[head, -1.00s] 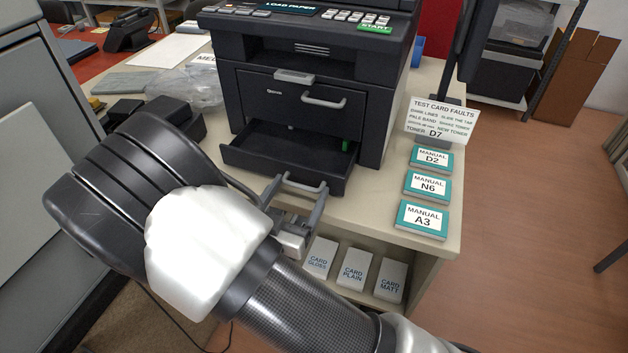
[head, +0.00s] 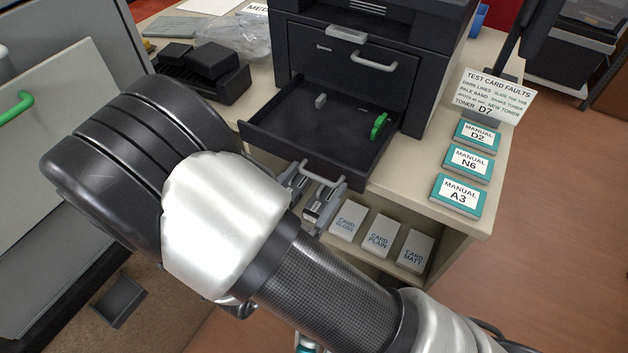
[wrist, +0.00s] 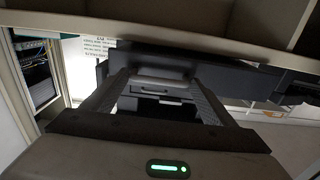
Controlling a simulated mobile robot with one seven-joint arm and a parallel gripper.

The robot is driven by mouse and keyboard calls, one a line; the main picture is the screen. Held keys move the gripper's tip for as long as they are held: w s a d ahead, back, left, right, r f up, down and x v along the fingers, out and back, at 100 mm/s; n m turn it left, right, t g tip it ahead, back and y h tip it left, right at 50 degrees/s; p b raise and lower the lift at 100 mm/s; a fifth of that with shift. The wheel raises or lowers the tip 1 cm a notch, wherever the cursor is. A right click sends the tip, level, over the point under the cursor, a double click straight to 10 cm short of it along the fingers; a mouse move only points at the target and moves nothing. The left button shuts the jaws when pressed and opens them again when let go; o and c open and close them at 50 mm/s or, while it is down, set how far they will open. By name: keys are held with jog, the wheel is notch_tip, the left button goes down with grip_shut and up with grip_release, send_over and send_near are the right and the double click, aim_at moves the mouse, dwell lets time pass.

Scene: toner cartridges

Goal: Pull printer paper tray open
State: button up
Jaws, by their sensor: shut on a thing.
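The black printer (head: 355,45) stands on the beige table. Its lower paper tray (head: 335,140) is pulled well out toward me and holds no visible paper. Inside it are a green tab (head: 379,126) and a small grey tab (head: 320,101). My gripper (head: 319,188) is at the tray's front, shut on the grey tray handle (head: 332,180). My wrist and forearm hide part of the scene left of and below it. In the wrist view, the two fingers of my gripper (wrist: 160,80) point toward the dark printer front.
An upper drawer with its own handle (head: 374,63) is closed. Manuals (head: 468,163) and a test card sign (head: 494,97) stand right of the printer. Card boxes (head: 381,237) sit on the shelf below. A grey cabinet (head: 60,120) is at left.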

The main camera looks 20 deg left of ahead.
jog(key=o, duration=1.2)
jog(key=shift+d, duration=0.3)
jog(key=shift+a, duration=0.15)
jog(key=s+a, duration=0.1)
jog(key=s, duration=0.4)
jog(key=s+a+p, duration=0.1)
jog(key=s, duration=0.5)
jog(key=s+a+p, duration=0.1)
jog(key=s, duration=0.5)
jog(key=shift+a, duration=0.2)
